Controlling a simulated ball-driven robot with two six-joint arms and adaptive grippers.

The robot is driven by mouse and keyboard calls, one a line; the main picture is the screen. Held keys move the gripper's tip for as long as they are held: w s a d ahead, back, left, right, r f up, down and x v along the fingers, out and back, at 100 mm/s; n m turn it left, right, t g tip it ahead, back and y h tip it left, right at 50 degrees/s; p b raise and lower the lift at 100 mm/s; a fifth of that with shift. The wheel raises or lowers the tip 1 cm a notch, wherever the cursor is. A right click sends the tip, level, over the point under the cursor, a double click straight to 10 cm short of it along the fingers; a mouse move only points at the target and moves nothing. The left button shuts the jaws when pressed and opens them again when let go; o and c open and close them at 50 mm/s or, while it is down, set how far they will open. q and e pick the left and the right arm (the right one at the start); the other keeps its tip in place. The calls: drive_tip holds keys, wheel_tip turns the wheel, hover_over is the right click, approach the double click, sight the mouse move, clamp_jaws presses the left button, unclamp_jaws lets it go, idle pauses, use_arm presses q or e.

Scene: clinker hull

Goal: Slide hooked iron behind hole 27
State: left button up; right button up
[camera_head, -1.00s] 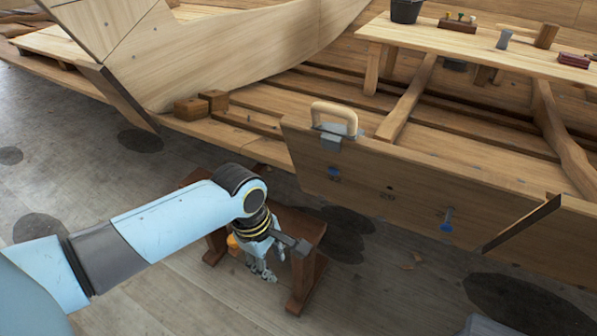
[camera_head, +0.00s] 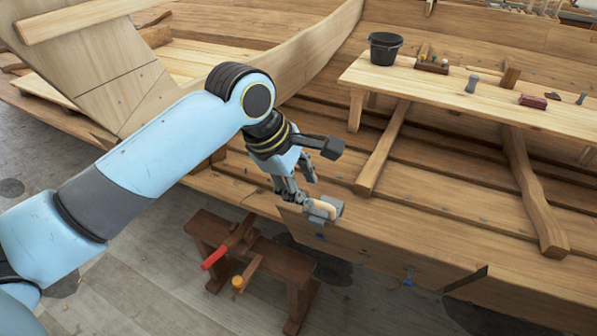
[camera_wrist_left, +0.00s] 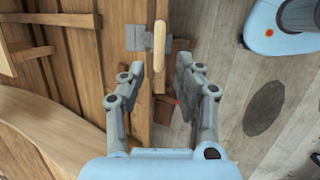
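The hooked iron (camera_head: 334,207), a grey metal piece with a pale wooden handle, sits over the top edge of the hull plank (camera_head: 375,258). In the left wrist view its grey plate (camera_wrist_left: 140,38) lies on the plank edge and its handle (camera_wrist_left: 172,48) points toward my fingers. My left gripper (camera_head: 297,192) is open and empty just above and left of the handle. In the wrist view its two fingertips (camera_wrist_left: 172,72) are spread on either side of the handle's line. Blue fasteners (camera_head: 408,281) show on the plank's outer face. I cannot read any hole number. My right gripper is not in view.
A dark red wooden trestle (camera_head: 278,263) with a red-handled tool (camera_head: 216,257) stands below the plank. A bench (camera_head: 450,92) with a black bucket (camera_head: 385,47) and small tools crosses the hull. The floor at lower left is clear.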

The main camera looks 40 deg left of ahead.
sight(329, 206)
use_arm(q)
drive_tip(key=shift+b+x, duration=0.65)
drive_tip(key=shift+x, duration=2.65)
clamp_jaws()
drive_tip(key=shift+w, duration=0.15)
drive_tip(key=shift+w+d+r+p, duration=0.15)
drive_tip(key=shift+d+p, duration=0.1)
drive_tip(key=shift+d, duration=0.35)
drive_tip(key=shift+w+d+f+p, duration=0.15)
drive_tip(key=shift+d+p, duration=0.1)
drive_tip(key=shift+d, duration=0.35)
drive_tip(key=shift+w+d, duration=0.2)
drive_tip(key=shift+d, duration=0.55)
drive_tip(key=shift+w+d, duration=0.2)
drive_tip(key=shift+d, duration=0.55)
